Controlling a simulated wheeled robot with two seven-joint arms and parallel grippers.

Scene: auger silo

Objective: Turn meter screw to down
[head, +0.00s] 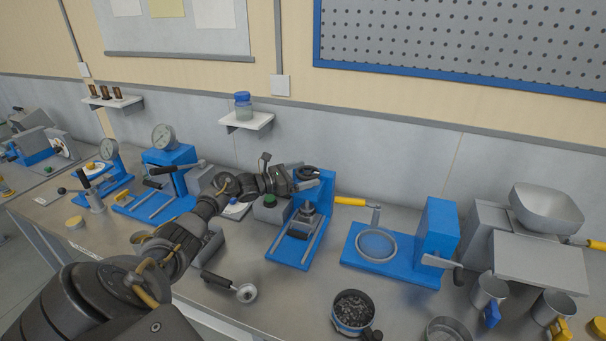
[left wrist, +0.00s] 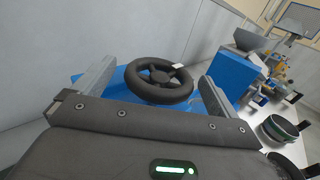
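The meter screw appears to be the black spoked handwheel (head: 307,173) on top of a blue stand (head: 322,200) at the middle of the bench. In the left wrist view the handwheel (left wrist: 160,81) shows large, with a small white mark (left wrist: 177,66) on its far right rim. My left gripper (head: 292,180) is at the wheel's left side in the head view. In the left wrist view my left gripper (left wrist: 155,88) is open, its fingers apart with the wheel between and beyond them. I cannot tell whether they touch it. My right gripper is out of view.
A grey box with a green button (head: 269,201) stands left of the stand. To the right are a blue sieve station (head: 437,230) and a grey machine with a bowl (head: 547,207). A pan of dark grains (head: 353,311) and a scoop (head: 245,292) lie in front. A shelf holds a jar (head: 243,104).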

